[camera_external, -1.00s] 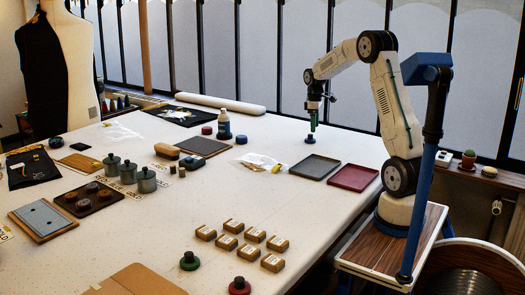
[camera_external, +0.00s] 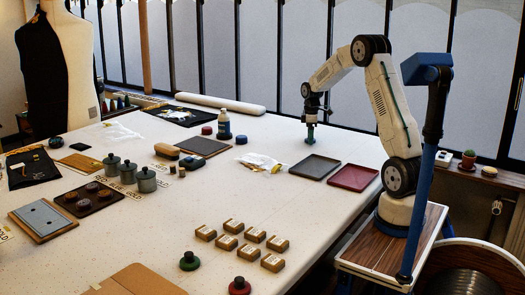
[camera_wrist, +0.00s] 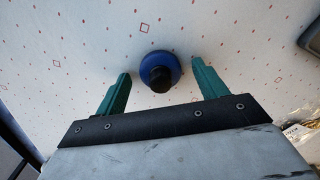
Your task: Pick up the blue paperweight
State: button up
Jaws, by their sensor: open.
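The blue paperweight (camera_wrist: 154,64) is a round blue disc with a dark knob, standing on the pale table in the wrist view. My gripper (camera_wrist: 161,71) is open, with its two green fingers to the left and right of the paperweight and a gap on each side. In the external view my gripper (camera_external: 310,135) points down, low over the back right of the table. It largely hides the paperweight there. I cannot tell the exact height of the fingertips above the table.
A dark grey tray (camera_external: 308,173) and a red tray (camera_external: 353,184) lie just in front of the gripper. A clear bag (camera_external: 262,161) lies to the left. A green paperweight (camera_external: 189,264) and a red paperweight (camera_external: 239,288) stand at the front, near several small brown boxes (camera_external: 226,242).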

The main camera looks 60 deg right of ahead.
jog(key=c, duration=1.2)
jog(key=shift+c, duration=0.2)
jog(key=shift+r, duration=0.15)
